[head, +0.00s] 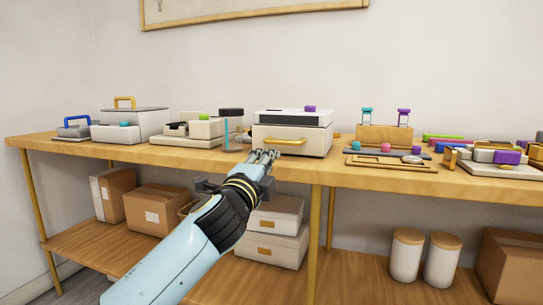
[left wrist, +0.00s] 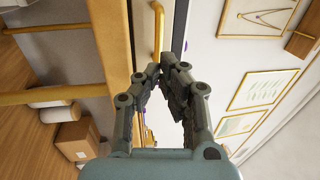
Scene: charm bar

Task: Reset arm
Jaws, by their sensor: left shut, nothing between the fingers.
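My left gripper (head: 264,156) is shut and empty. In the head view it is at the front edge of the wooden table (head: 80,149), in front of the white box with a gold handle (head: 283,142). In the left wrist view the fingertips of my left gripper (left wrist: 166,66) meet, close to the gold handle (left wrist: 157,28). I cannot tell whether they touch the handle. My left arm (head: 185,250) reaches up from the lower left. My right gripper is in neither view.
Boxes with handles (head: 125,123) and a clear jar with a dark lid (head: 231,128) stand to the left. Small stands and coloured pieces (head: 495,155) fill the right. Cardboard boxes (head: 155,208) and white canisters (head: 407,253) sit on the lower shelf.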

